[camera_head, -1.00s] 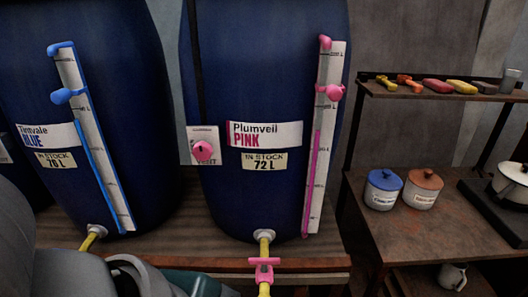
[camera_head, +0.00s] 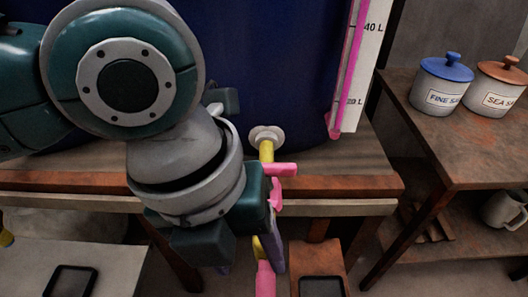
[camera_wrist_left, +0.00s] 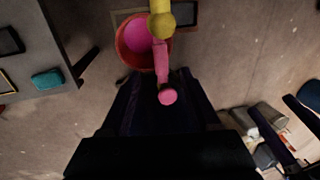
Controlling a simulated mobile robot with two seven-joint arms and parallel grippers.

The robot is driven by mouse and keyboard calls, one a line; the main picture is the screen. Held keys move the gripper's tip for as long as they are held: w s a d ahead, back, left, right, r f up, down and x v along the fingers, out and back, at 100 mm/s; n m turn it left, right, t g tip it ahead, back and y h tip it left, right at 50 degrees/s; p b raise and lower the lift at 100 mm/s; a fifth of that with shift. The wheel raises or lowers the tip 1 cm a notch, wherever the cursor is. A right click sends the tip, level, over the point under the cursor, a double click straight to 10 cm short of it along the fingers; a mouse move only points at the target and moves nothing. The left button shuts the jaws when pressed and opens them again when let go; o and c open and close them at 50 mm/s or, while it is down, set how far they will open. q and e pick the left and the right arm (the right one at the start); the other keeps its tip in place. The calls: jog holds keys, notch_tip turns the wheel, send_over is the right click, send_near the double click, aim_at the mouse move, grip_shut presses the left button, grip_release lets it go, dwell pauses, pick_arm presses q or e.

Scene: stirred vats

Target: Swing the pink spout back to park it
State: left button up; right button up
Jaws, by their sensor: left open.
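The pink spout (camera_head: 265,280) hangs below the pink valve (camera_head: 280,170) in the head view, under the yellow pipe (camera_head: 266,150) of the blue vat (camera_head: 300,85). In the left wrist view the pink spout lever (camera_wrist_left: 163,70) ends in a round knob between the dark fingers of my left gripper (camera_wrist_left: 160,85). The gripper is open, and I cannot tell whether a finger touches the lever. In the head view my left gripper (camera_head: 270,240) is beside the spout, partly hidden by its wrist. A red bucket (camera_wrist_left: 121,48) with a pink inside shows beyond the lever.
The vat stands on a wooden bench with a front edge (camera_head: 345,187). At the right, a shelf unit (camera_head: 430,125) carries a blue-lidded jar (camera_head: 441,92) and a brown-lidded jar (camera_head: 498,95). A mug (camera_head: 503,210) sits on its lower shelf.

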aim_at(264, 289)
pick_arm(q)
jog(key=f+b, duration=0.1)
jog(key=f, duration=0.1)
jog(key=d+f, duration=0.1)
jog(key=f, duration=0.2)
jog(key=f+b, duration=0.1)
jog(key=f, duration=0.2)
jog(key=shift+s+d+f+b, duration=0.15)
jog(key=shift+d+f+b, duration=0.05)
jog(key=shift+d+b, duration=0.15)
grip_shut()
dwell(1.0)
